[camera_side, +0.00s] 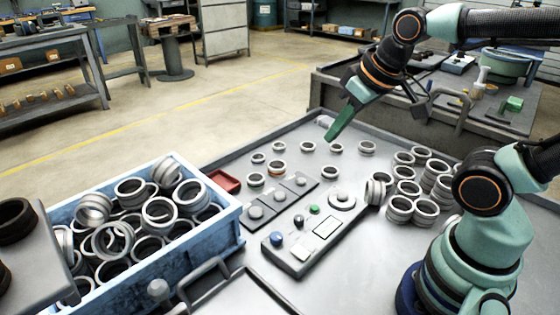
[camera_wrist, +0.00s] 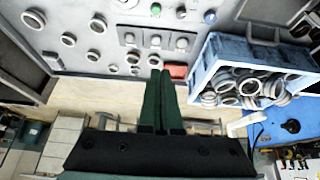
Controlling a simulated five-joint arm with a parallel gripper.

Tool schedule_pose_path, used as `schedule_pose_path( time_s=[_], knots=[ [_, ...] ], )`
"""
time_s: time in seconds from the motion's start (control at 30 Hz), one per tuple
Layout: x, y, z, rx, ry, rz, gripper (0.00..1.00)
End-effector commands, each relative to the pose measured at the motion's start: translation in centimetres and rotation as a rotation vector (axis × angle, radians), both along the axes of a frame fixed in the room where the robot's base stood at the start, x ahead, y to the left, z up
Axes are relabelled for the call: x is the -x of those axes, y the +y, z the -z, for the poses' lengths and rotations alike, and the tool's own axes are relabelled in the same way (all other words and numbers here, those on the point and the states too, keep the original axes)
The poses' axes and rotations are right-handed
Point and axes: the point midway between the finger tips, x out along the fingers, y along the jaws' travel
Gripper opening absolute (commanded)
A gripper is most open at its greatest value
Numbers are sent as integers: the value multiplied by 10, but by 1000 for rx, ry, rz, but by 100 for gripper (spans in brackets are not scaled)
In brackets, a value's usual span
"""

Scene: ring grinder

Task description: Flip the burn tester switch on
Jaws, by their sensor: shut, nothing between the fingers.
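A grey control panel (camera_side: 343,235) lies on the grey metal table. It carries a blue knob (camera_side: 277,239), a dark knob (camera_side: 298,221), a green button (camera_side: 314,209) and a round grey dial (camera_side: 342,198). Beside it is a dark plate with three grey knobs (camera_side: 277,195). I cannot tell which control is the burn tester switch; no label is readable. The green button (camera_wrist: 155,9) and blue knob (camera_wrist: 210,17) also show in the wrist view. My gripper (camera_side: 331,138) is shut and empty, above the table's far side, apart from the panel. Its green fingers (camera_wrist: 159,74) meet in the wrist view.
A blue crate (camera_side: 224,221) of metal rings stands left of the panel. A small red tray (camera_side: 222,181) sits near its corner. Loose rings (camera_side: 307,147) lie along the far side, and stacked rings (camera_side: 399,209) stand at right. Bare table shows around the panel.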

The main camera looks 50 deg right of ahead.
Motion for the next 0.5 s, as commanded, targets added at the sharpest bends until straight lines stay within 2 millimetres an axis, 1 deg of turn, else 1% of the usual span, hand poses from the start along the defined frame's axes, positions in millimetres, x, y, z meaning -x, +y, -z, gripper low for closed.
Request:
schedule_pose_path(
  time_s=[0.33, 0.5],
  knots=[
    [1, -2, -2, -1, -7, 8, 0],
    [-1, 8, 3, -13, 34, 1, 0]
  ],
)
